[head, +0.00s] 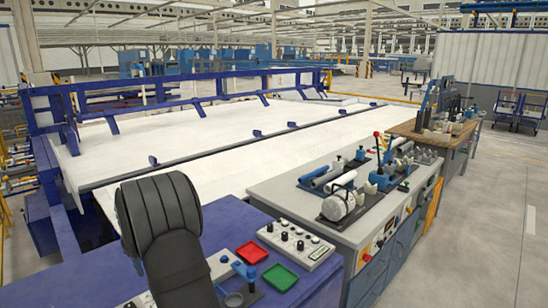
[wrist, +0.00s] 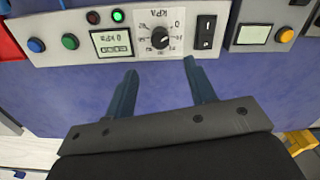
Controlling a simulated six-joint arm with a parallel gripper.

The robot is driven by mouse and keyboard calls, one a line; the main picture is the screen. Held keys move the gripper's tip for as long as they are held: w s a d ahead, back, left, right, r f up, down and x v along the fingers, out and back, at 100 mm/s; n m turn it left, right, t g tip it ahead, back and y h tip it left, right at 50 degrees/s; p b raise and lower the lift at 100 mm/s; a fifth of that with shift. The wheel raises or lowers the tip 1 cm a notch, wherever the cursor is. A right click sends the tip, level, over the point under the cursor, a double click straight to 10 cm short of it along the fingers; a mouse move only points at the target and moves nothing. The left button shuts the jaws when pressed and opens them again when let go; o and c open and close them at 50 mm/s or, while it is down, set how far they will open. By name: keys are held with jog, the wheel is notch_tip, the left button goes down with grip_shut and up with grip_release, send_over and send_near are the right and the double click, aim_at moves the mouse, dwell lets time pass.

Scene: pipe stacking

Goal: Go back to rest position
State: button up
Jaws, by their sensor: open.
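My gripper (wrist: 160,68) shows in the wrist view with its two dark fingers spread apart and nothing between them. It is over a blue bench top (wrist: 90,92), with its fingertips close to a control panel (wrist: 75,50) in the picture. The panel has a dial, a small display, a switch and coloured buttons. In the head view only a dark link of my arm shows at the lower left, and the gripper itself cannot be made out. No loose pipe is clearly seen near the gripper.
In the head view a red tray (head: 252,252) and a green tray (head: 280,277) lie on the blue bench beside a control box (head: 296,245). A grey workbench (head: 275,187) with cylinders and fixtures stands right. A large white table (head: 200,135) lies behind.

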notch_tip(320, 180, down, 11)
jog(key=shift+r, duration=0.2)
jog(key=shift+f, duration=0.2)
jog(key=m, duration=1.2)
jog(key=shift+m, duration=1.9)
jog(key=shift+o, duration=0.4)
